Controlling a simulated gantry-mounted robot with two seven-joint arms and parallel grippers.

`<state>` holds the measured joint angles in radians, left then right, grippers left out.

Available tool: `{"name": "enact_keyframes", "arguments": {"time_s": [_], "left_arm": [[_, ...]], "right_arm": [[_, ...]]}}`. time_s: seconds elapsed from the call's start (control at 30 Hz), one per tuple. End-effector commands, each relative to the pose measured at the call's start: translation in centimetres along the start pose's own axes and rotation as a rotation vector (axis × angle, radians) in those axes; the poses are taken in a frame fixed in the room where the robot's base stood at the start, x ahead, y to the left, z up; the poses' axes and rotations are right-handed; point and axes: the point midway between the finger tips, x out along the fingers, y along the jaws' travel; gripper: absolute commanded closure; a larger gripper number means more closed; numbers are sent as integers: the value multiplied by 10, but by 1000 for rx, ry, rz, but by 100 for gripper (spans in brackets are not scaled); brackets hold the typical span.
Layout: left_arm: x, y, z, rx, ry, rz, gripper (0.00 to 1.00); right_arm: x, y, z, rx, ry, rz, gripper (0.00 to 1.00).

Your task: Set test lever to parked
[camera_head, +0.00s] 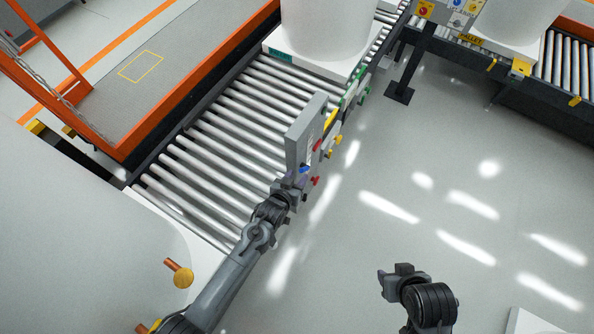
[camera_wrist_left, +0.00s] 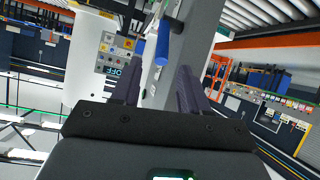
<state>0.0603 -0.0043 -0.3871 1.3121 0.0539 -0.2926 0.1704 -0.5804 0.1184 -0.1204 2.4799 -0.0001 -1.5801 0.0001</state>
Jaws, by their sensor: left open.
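A grey control panel (camera_head: 303,132) stands at the side of the roller conveyor, with small red, yellow and blue controls on its side. No readable label shows which one is the test lever. In the left wrist view, a blue handle (camera_wrist_left: 163,42) sticks out from a grey surface, just ahead of the fingers. My left gripper (camera_wrist_left: 158,84) is open, its two dark fingers to either side of the handle's line, with nothing visibly held. In the head view my left gripper (camera_head: 291,187) is at the panel's lower end. My right gripper (camera_head: 397,274) is low over bare floor; its jaw gap is unclear.
The roller conveyor (camera_head: 215,148) runs beside the panel, with a white tank (camera_head: 325,28) at its far end. An orange-railed platform (camera_head: 150,75) is at left. Another control post (camera_head: 410,72) stands at upper right. The floor right of the panel is clear.

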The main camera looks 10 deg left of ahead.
Motion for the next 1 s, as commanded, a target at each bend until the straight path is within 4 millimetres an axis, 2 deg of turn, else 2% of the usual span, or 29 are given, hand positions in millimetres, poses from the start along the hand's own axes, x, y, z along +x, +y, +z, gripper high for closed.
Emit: {"name": "enact_keyframes", "arguments": {"time_s": [0.03,0.2,0.63,0.67,0.8,0.93,1.0], "left_arm": [[-7,1,-2,1,-4,1,56],[-16,3,0,4,-4,7,56],[-19,4,2,5,-4,10,56],[-19,4,2,5,-4,10,57],[-19,4,1,-18,-3,10,79],[-19,6,-6,-133,33,22,99],[-20,12,-17,-243,83,52,100]], "right_arm": [[-9,1,-3,-2,1,2,57],[-17,2,-6,-6,1,5,57],[-19,2,-6,-3,1,4,57],[-19,2,-6,-3,1,3,57],[-19,1,-6,0,1,1,57],[-19,0,-7,2,1,-1,57],[-19,0,-6,3,1,-2,57]]}}
